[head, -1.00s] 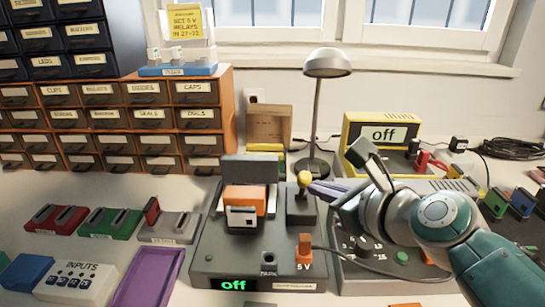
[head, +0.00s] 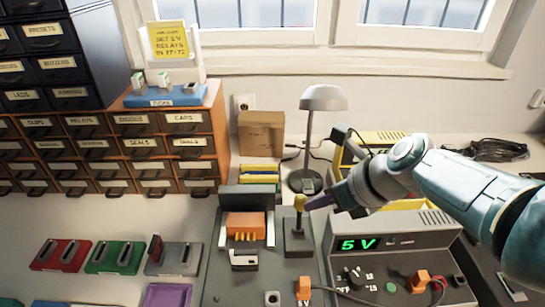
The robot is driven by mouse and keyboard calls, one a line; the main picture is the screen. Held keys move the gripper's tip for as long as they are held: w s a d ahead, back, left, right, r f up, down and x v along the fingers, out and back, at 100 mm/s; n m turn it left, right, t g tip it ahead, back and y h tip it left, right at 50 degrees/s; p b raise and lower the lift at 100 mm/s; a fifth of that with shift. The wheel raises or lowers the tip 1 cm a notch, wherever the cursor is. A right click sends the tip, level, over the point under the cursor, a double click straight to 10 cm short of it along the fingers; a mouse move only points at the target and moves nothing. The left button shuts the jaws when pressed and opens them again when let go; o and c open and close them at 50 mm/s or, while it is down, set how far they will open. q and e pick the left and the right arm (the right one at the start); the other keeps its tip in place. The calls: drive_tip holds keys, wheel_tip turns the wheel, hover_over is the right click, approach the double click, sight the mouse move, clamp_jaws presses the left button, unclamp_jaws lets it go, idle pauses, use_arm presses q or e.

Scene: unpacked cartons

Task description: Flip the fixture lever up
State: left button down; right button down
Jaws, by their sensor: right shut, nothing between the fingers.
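The test fixture (head: 225,255) is a dark grey box at the lower middle. Its lever (head: 298,223) is a dark stem with a yellow knob (head: 299,201) on top, rising from a dark block and looking upright. An orange relay (head: 247,225) with yellow contacts sits in the fixture's socket left of the lever. My right gripper (head: 318,201) is shut and empty, coming in from the right. My left gripper is not in view.
A power supply (head: 430,240) showing "5 V" stands to the right, under my right arm. A grey lamp (head: 322,100) and a cardboard box (head: 261,133) stand behind. Brown drawers (head: 160,165) fill the left. Red and green holders (head: 115,256) lie on the bench at left.

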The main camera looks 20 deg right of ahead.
drive_tip(key=shift+w+d+g+b, duration=0.3)
drive_tip(key=shift+w+g+b, duration=0.35)
drive_tip(key=shift+w, duration=0.25)
drive_tip(key=shift+r, duration=0.15)
drive_tip(key=shift+r+p, duration=0.7)
drive_tip(key=shift+p, duration=0.2)
